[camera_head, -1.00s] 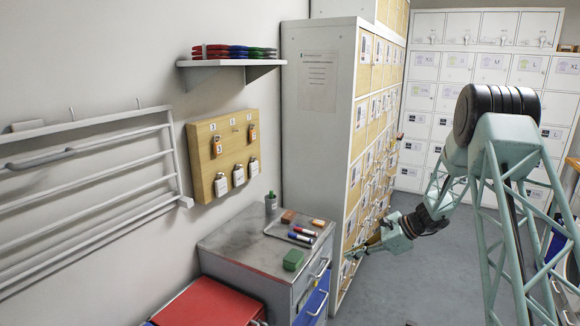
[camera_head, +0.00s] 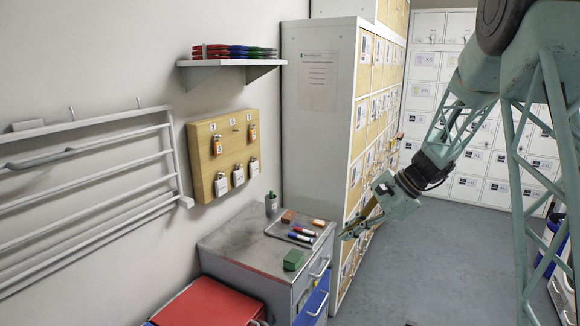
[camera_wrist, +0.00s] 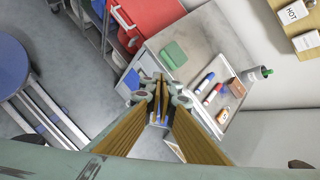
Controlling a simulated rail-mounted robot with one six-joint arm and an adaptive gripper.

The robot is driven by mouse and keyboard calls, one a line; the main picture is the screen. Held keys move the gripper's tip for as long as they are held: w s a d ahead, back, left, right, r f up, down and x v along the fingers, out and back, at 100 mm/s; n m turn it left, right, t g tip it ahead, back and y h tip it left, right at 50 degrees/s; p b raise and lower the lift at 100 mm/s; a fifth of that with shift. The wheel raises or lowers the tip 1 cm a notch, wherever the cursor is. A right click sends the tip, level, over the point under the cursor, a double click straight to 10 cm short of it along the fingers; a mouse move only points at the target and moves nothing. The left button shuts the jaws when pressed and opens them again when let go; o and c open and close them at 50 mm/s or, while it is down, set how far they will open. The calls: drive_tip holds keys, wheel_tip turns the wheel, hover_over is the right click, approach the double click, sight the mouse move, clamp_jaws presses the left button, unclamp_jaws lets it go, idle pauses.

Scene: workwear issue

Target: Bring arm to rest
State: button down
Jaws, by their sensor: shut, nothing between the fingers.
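My gripper (camera_head: 349,236) is in front of the tall locker cabinet (camera_head: 354,130), to the right of the grey drawer cabinet (camera_head: 226,238) in the head view. In the wrist view my gripper (camera_wrist: 160,90) points down toward the drawer cabinet's front, its two fingers together with nothing between them. I cannot tell whether it touches the lockers; it appears apart from the drawer cabinet top. My arm reaches in from the right side of the head view.
A red chest (camera_head: 208,305) stands in front. A key board (camera_head: 222,155) and shelf (camera_head: 232,63) hang on the wall.

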drive_tip(key=s+a+r+n+h, duration=0.2)
drive_tip(key=s+r+n, duration=0.2)
drive_tip(key=s+r, duration=0.7)
drive_tip(key=s+a+r+n+h, duration=0.1)
drive_tip(key=s+r+n, duration=0.35)
drive_tip(key=s, duration=0.95)
drive_tip(key=s+d+r+n+t+h, duration=0.1)
drive_tip(key=s+d+r+n+h, duration=0.1)
drive_tip(key=s, duration=1.2)
drive_tip(key=s+d+r+n+h, duration=0.2)
drive_tip(key=s+d+n, duration=0.1)
drive_tip(key=s, duration=1.1)
drive_tip(key=shift+s+d+r+n+t, duration=0.25)
drive_tip(key=shift+d+n+t, duration=0.15)
drive_tip(key=shift+n, duration=0.15)
